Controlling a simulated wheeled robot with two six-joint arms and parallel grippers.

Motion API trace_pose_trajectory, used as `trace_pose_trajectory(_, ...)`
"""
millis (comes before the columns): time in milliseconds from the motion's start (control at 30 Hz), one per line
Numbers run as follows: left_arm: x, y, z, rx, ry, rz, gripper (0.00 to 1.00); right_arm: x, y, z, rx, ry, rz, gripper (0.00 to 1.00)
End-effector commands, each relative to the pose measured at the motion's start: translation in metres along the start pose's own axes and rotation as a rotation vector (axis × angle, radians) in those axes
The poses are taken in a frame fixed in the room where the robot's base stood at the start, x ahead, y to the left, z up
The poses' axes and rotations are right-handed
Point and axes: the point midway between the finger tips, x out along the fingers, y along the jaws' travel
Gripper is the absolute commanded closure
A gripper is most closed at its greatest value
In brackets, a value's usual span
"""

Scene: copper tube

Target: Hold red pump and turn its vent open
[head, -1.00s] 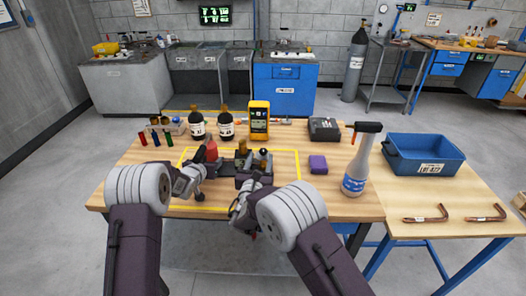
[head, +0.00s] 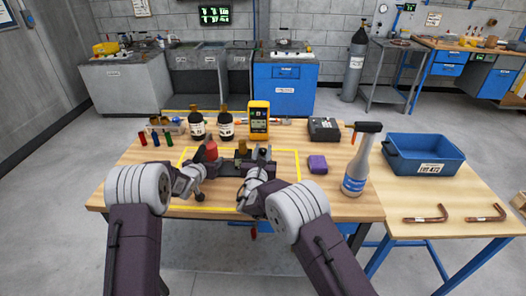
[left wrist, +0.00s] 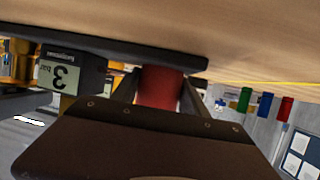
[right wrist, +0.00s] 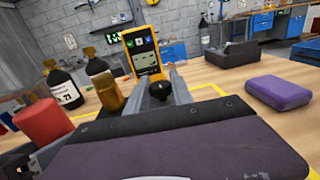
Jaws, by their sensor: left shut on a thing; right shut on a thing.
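The red pump (head: 211,151) stands at the left end of a dark base (head: 230,168) on the table. My left gripper (head: 206,157) is shut on the red pump; in the left wrist view the red body (left wrist: 160,88) sits between its fingers, with a display reading 3 bar beside it. My right gripper (head: 261,155) is at the right end of the base. In the right wrist view its fingers are shut on a small black knob (right wrist: 159,91), the vent. An amber cylinder (right wrist: 104,88) stands just left of it.
A yellow meter (head: 258,118) and two dark bottles (head: 226,124) stand behind the base. A purple block (head: 318,164), a spray bottle (head: 360,165) and a blue bin (head: 424,155) are to the right. Three small coloured cylinders (head: 156,138) stand at the left.

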Motion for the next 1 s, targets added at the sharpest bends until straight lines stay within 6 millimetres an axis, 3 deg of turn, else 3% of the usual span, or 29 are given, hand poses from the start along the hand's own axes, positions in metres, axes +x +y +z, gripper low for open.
trace_pose_trajectory(300,-0.0002,0.001,-0.0041,0.002,0.009,0.002,1.0,0.0004,-0.0013,0.0014,0.0,-0.001,0.205,1.0)
trace_pose_trajectory(667,-0.0002,0.0008,-0.0038,0.003,0.008,0.002,1.0,-0.0009,0.0005,0.0002,0.0,0.002,0.232,1.0)
trace_pose_trajectory(700,-0.0002,0.0008,-0.0038,0.003,0.008,0.002,1.0,-0.0009,0.0006,0.0002,0.0,0.002,0.232,0.64)
trace_pose_trajectory(767,-0.0002,0.0008,-0.0037,0.003,0.008,0.002,1.0,-0.0009,0.0006,0.0001,0.0,0.002,0.232,0.51)
trace_pose_trajectory(1000,-0.0002,0.0008,-0.0036,0.003,0.008,0.002,1.0,-0.0007,0.0002,0.0002,0.0,0.002,0.231,0.51)
